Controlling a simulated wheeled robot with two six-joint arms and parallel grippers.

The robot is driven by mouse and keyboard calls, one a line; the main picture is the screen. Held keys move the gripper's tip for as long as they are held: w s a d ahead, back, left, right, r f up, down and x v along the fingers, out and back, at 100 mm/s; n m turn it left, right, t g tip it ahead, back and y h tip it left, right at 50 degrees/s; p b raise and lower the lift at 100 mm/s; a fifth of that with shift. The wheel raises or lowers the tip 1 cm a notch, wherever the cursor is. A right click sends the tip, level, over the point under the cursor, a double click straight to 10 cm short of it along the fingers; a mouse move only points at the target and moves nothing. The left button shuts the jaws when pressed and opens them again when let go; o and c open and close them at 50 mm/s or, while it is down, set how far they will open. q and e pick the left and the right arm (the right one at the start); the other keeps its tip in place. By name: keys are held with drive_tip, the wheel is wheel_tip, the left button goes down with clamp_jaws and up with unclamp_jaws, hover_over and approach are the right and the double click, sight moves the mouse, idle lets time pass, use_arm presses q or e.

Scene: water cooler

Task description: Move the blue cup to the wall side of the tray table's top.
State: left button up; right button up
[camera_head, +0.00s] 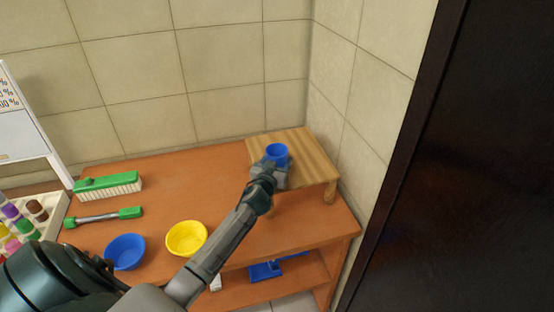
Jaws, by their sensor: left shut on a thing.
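The blue cup (277,151) is upright at the left part of the small wooden tray table (311,168). My left gripper (274,164) is shut on the cup from the near side, and the arm reaches in from the lower left. The gripper hides the cup's lower part, so I cannot tell whether its base touches the tray table's top. The tray table stands in the corner, close to the tiled walls behind it and to its right. My right gripper is not in view.
A yellow bowl (187,238) and a blue bowl (126,252) stand on the brown table (157,178). A green brush (108,187) and a green-ended tool (104,217) lie at left, beside a white rack (52,212). A blue dustpan (266,271) is on the lower shelf. A dark panel (460,170) stands at right.

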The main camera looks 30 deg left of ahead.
use_arm(q)
drive_tip(key=shift+s+f, duration=0.15)
drive_tip(key=shift+f, duration=0.05)
drive_tip(key=shift+f+b, duration=0.15)
drive_tip(key=shift+b, duration=0.15)
drive_tip(key=o, duration=1.1)
